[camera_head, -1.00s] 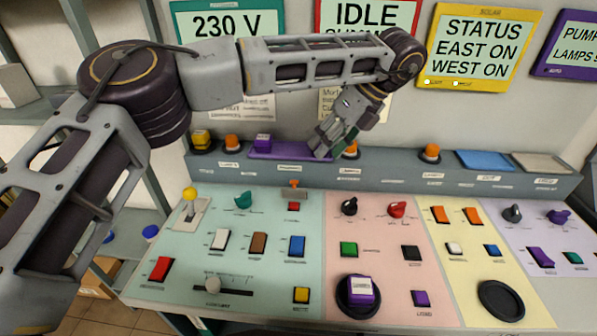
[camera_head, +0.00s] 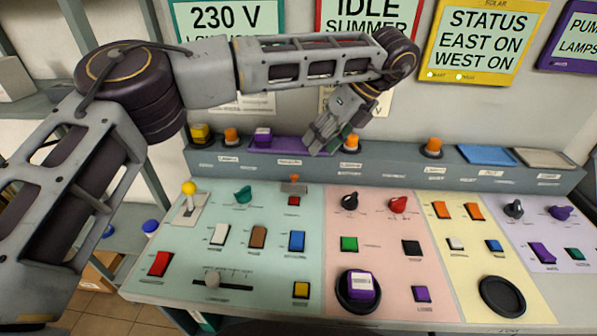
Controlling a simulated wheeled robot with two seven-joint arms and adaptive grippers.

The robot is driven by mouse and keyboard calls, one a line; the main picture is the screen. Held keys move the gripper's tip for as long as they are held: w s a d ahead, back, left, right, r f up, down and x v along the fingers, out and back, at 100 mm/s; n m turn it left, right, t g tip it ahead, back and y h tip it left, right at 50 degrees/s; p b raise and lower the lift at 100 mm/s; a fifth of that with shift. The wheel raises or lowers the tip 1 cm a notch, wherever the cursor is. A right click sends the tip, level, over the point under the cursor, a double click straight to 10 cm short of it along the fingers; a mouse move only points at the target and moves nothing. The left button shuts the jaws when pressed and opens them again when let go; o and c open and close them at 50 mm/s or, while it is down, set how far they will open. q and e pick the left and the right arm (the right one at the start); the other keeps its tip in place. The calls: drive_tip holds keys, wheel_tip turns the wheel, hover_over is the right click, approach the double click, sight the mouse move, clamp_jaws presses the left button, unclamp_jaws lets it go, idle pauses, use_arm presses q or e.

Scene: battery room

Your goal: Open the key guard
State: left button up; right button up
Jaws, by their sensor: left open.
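On the teal part of the sloped panel, a small orange-topped bracket (camera_head: 294,185) stands just above a red key (camera_head: 293,201). It looks like the key guard, but it is too small to tell for sure whether it is open or shut. My left gripper (camera_head: 323,143) hangs from the arm that crosses the upper view. It is open and empty, pointing down-left, above and behind the bracket and apart from it. Its fingertips are near the right end of the purple tray (camera_head: 260,144) on the back ledge. My right gripper is not in view.
An orange lamp (camera_head: 351,142) is close to the gripper's right. A yellow-knobbed lever (camera_head: 189,188) stands at the panel's left. Another purple block (camera_head: 361,285) sits in a round black holder (camera_head: 343,299).

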sight(294, 184)
use_arm(q)
drive_tip(key=x, duration=1.1)
drive_tip(key=shift+a+f, duration=0.15)
drive_tip(key=shift+f, duration=0.2)
